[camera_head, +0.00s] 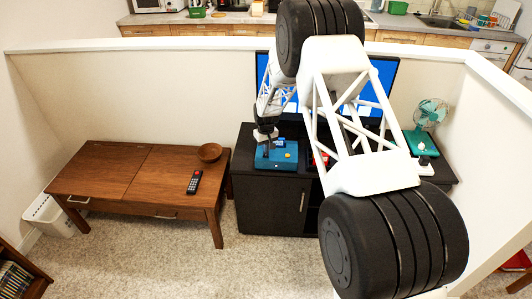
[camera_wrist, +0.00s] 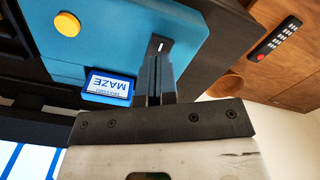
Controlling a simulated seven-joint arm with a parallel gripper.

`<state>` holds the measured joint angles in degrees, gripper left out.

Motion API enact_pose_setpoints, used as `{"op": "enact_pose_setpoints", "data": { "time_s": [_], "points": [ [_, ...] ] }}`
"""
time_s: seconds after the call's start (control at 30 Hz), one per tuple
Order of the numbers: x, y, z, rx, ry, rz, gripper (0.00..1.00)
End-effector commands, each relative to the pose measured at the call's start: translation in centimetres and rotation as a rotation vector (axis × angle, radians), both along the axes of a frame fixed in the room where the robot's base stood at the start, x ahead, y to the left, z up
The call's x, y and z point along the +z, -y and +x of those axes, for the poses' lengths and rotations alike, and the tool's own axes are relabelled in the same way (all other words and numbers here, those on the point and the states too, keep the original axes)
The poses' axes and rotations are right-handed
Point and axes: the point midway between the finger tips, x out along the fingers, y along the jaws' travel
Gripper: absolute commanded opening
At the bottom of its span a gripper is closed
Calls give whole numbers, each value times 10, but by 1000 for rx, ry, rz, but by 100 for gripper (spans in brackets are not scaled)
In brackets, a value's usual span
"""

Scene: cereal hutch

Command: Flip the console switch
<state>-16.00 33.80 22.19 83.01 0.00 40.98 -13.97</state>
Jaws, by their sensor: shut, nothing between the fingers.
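The blue console (camera_head: 272,163) sits on the black cabinet. In the wrist view its blue top (camera_wrist: 120,35) carries a round yellow button (camera_wrist: 67,23) and a cartridge labelled MAZE (camera_wrist: 108,86) at its edge. A dark piece with a small white mark, apparently the switch (camera_wrist: 159,45), is on the top. My gripper (camera_wrist: 155,72) is shut and empty, with its fingertips right at this dark piece. I cannot tell whether they touch it, and the fingers partly cover it. In the head view my gripper (camera_head: 266,147) is over the console's left part.
A TV (camera_head: 387,75) stands behind on the black cabinet (camera_head: 262,205), partly hidden by my arm. A red object (camera_head: 320,160) is right of the console, and a teal fan (camera_head: 430,112) farther right. A wooden table (camera_head: 120,172) at left holds a bowl (camera_head: 209,152) and a remote (camera_head: 194,182).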

Motion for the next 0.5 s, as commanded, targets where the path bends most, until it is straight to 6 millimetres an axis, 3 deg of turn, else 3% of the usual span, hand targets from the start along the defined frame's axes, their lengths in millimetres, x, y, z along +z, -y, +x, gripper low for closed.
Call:
{"op": "enact_pose_setpoints", "data": {
  "time_s": [0.5],
  "points": [
    [30,0,0,0,1,0,0]
  ]
}}
